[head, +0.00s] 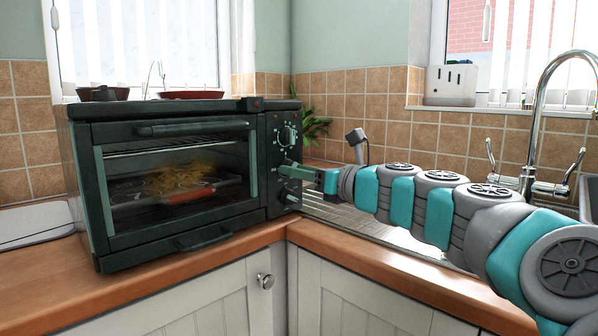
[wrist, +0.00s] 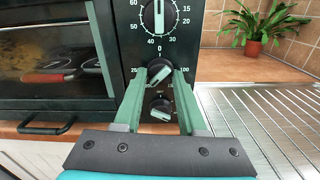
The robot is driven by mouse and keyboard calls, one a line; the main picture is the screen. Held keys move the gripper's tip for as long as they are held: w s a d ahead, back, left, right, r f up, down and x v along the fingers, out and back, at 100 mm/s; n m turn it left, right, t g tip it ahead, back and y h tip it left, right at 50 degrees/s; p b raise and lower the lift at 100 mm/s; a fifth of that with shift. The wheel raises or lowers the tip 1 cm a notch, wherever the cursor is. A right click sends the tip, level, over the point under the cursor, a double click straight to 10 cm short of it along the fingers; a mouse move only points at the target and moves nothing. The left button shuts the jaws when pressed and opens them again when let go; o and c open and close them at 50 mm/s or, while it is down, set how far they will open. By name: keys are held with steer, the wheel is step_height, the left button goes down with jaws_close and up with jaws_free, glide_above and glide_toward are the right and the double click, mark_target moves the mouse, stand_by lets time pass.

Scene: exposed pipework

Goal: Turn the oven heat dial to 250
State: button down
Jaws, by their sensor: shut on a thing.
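The black toaster oven (head: 90,200) stands on the counter with its control panel at its right side. The middle dial, the heat dial (wrist: 159,70), sits between the green fingers of my gripper (wrist: 160,78). The fingers are shut on it, one on each side. Its grey grip bar is tilted, with the upper end to the right. Part of a number, "25", shows at its left and "100" at its right; the rest of its scale is largely hidden by the fingers. In the head view my gripper (head: 291,169) reaches the panel from the right.
A timer dial (wrist: 158,14) is above and another dial (wrist: 161,108) below the heat dial. The oven door (head: 180,175) is closed, with food on a tray inside. A potted plant (wrist: 262,28), ribbed metal drainer (wrist: 265,125) and sink tap (head: 540,100) lie to the right.

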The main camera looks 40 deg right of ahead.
steer(key=m, duration=0.8)
steer(key=shift+m, duration=0.6)
steer(key=shift+c, duration=2.4)
jaws_free()
steer(key=s, duration=0.7)
steer(key=shift+s+d, duration=0.25)
steer(key=shift+s, duration=0.15)
steer(key=shift+s, duration=0.1)
